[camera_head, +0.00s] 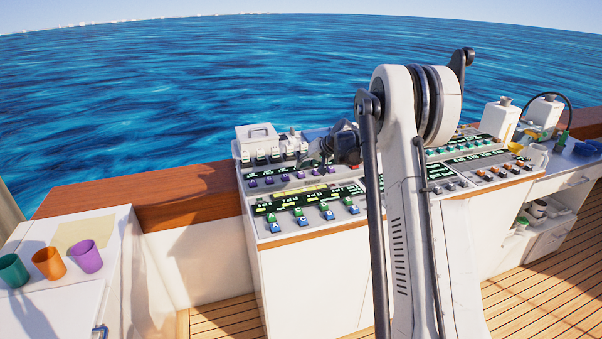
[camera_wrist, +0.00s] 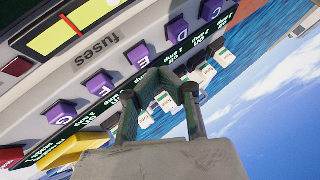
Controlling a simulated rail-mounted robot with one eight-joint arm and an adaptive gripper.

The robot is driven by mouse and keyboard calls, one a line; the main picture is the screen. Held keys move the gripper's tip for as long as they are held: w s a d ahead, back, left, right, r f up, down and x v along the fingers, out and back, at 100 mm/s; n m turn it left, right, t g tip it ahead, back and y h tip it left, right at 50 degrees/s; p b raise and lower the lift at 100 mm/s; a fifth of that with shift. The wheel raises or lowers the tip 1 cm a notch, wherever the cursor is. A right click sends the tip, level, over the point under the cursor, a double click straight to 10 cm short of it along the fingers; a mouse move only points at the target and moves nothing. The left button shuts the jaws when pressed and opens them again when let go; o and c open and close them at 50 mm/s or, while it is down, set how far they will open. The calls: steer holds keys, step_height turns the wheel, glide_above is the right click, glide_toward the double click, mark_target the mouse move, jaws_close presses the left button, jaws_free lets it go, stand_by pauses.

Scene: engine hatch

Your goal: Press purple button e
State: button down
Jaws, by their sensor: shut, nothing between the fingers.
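Purple button E (camera_wrist: 138,56) is a square purple cap in a slanted row on the light panel in the wrist view. Button F (camera_wrist: 100,84) is on its left and button D (camera_wrist: 176,29) on its right, both purple. My gripper (camera_wrist: 160,84) is shut and empty, its fingers below and to the right of button E in the picture, with no clear contact. In the head view, my gripper (camera_head: 322,160) is over the console's back part near the purple row (camera_head: 284,177). It and my arm hide part of that row, and I cannot read the letters there.
White switches (camera_wrist: 203,75) lie beyond my fingers. A yellow block (camera_wrist: 70,150) and a red button (camera_wrist: 10,157) are at lower left. Green and blue buttons (camera_head: 300,224) line the console front. Cups (camera_head: 48,263) stand on the left cabinet.

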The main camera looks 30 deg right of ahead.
mark_target(302, 173)
stand_by(0.3)
steer(key=shift+r+p, duration=0.8)
steer(key=shift+r, duration=1.7)
step_height(302, 173, up, 7)
steer(key=p, duration=0.2)
steer(key=shift+r+p, duration=0.2)
steer(key=shift+p, duration=0.15)
